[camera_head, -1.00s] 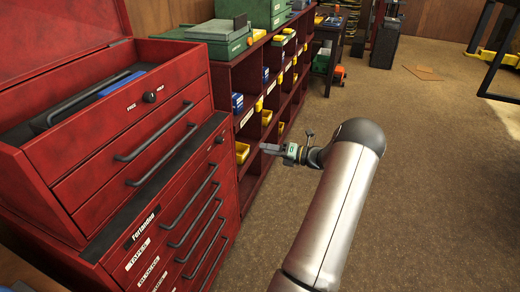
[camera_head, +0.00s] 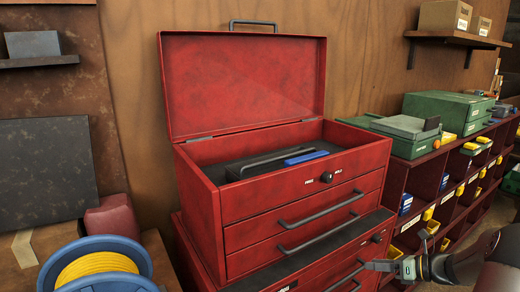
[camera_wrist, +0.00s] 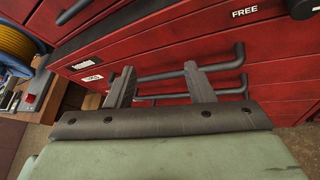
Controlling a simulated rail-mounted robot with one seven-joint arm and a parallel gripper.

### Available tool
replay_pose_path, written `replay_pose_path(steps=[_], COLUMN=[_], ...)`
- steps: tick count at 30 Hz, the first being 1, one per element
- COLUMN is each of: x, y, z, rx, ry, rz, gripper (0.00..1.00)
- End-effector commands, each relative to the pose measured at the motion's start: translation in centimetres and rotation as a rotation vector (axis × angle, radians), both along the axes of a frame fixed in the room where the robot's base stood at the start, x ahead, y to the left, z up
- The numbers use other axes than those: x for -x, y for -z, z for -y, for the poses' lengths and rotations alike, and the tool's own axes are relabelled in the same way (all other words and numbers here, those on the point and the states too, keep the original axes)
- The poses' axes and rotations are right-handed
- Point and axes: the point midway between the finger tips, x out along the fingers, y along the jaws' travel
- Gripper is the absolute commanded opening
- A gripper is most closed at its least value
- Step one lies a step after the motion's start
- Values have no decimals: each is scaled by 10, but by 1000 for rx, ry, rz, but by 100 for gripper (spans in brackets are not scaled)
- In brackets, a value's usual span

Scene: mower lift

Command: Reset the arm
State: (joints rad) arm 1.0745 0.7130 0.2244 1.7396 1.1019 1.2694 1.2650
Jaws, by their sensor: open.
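My gripper (camera_head: 376,266) shows at the lower right of the head view, with part of my arm behind it. It points left, in front of the red tool chest (camera_head: 300,212). In the wrist view my two gripper fingers (camera_wrist: 158,82) stand apart with nothing between them. Beyond them are the red drawer fronts and dark bar handles (camera_wrist: 190,75) of the chest. From these views I cannot tell whether the fingertips touch a handle. The chest lid (camera_head: 245,85) is raised, and a blue item (camera_head: 305,157) and a dark item lie in the top tray.
A red shelf unit (camera_head: 470,190) with yellow and blue bins stands right of the chest, with green cases (camera_head: 447,108) on top. A yellow reel with blue rims (camera_head: 95,265) sits at the lower left. A wall shelf (camera_head: 455,38) holds boxes.

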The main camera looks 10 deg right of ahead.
Motion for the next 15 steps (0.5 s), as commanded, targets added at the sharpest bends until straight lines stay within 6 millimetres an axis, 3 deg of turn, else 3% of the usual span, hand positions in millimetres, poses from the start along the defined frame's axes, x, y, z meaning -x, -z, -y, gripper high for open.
replay_pose_path(steps=[1,4,6,10,12,15], x=[0,17,39,94,127,171], y=[-11,-21,-29,-41,-46,-50], z=[-43,-118,-167,-236,-260,-282], rx=[118,359,532,820,953,1107], ry=[-139,-439,-678,-1140,-1392,-1735], rz=[14,71,139,317,437,623], gripper=[49,49,49,49,49,49])
